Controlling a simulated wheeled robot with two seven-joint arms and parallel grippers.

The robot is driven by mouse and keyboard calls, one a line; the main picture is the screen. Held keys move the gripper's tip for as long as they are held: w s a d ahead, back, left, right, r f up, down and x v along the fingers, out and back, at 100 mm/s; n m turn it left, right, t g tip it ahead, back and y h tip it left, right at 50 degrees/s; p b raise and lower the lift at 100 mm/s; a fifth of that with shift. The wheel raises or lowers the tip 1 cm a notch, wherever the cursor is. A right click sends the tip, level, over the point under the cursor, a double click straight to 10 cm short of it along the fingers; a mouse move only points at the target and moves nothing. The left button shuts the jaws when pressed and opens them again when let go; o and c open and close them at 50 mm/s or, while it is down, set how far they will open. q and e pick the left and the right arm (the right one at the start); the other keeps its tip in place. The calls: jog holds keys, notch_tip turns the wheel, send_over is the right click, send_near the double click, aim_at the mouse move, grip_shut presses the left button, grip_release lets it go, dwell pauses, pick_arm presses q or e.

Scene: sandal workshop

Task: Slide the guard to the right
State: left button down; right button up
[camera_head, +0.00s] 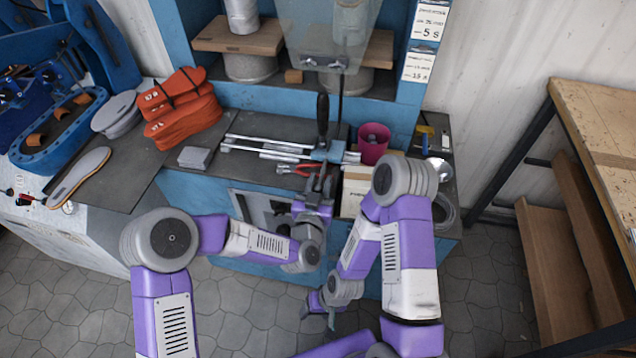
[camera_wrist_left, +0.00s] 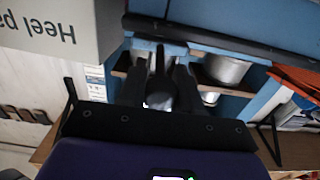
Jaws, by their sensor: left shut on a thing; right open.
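The guard (camera_head: 328,35) looks to be the see-through panel at the top middle of the head view, in front of the blue shelf. A dark bracket runs along its lower edge, and a thin dark rod (camera_head: 340,98) hangs below it. My left gripper (camera_head: 319,181) is at the bench's front edge, below the panel, shut on a dark piece. In the left wrist view a dark upright piece (camera_wrist_left: 160,62) shows between the fingers; I cannot tell whether it belongs to the guard. My right gripper (camera_head: 322,308) is low in front of the bench, open and empty.
A bar clamp (camera_head: 268,146) and red pliers (camera_head: 291,169) lie on the bench. A pink cup (camera_head: 373,142) stands to their right, with a white box (camera_head: 352,193) in front. A wooden-topped table (camera_head: 600,118) is at far right.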

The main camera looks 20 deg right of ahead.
pick_arm(q)
jog(key=shift+r, duration=0.15)
jog(key=c, duration=0.8)
grip_release()
jog(key=p+v, duration=0.1)
jog(key=v, duration=0.6)
jog(key=shift+s+a, duration=0.15)
jog(key=shift+s, duration=0.05)
